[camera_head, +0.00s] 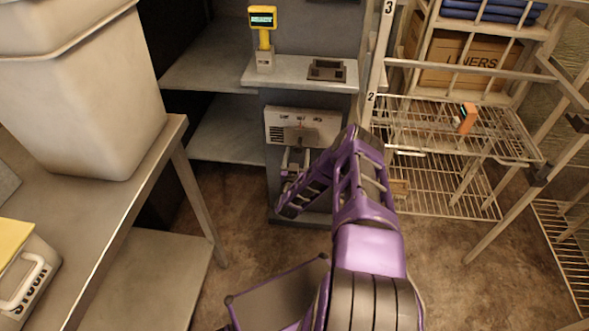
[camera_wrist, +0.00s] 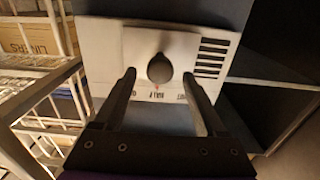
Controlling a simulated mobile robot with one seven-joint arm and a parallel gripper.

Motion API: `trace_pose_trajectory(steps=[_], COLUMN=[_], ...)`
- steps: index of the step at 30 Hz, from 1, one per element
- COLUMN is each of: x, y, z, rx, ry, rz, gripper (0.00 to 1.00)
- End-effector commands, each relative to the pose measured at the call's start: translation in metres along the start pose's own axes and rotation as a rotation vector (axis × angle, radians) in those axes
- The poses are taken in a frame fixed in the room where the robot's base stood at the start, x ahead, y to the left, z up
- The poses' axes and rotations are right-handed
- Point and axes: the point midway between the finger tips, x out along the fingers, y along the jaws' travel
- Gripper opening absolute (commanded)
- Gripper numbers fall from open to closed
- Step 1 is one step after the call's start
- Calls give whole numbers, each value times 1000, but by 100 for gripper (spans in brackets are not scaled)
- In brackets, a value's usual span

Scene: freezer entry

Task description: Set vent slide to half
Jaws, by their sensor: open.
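The vent panel (camera_head: 282,117) is a pale plate on the front of a grey pedestal, partly covered by my arm in the head view. In the wrist view the panel (camera_wrist: 105,50) shows dark slots (camera_wrist: 212,58) at right and a dark rounded knob (camera_wrist: 159,68) near its middle. Upside-down lettering runs below the knob; the HALF mark (camera_wrist: 157,95) is roughly in line under it, with SHUT (camera_wrist: 187,97) to the right. The left mark is mostly hidden by a finger. My gripper (camera_wrist: 158,75) is open, one fingertip on each side of the knob. Contact cannot be told.
A shelf with a yellow display post (camera_head: 263,37) and a dark device (camera_head: 326,69) is above the panel. A wire rack (camera_head: 430,130) with an orange item (camera_head: 467,118) stands right. A metal table (camera_head: 130,180) with a large bin (camera_head: 85,100) is left.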

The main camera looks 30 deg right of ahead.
Motion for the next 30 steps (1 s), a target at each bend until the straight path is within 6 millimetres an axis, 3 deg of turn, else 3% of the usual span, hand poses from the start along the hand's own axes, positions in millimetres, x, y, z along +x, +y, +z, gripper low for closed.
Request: trace_pose_trajectory(steps=[18,24,30], x=[-137,-162,-167], y=[-1,0,0], z=[0,0,0], rx=[0,-1,0], ry=[-5,-2,-1], rz=[-4,-1,-1], gripper=[73,73,73])
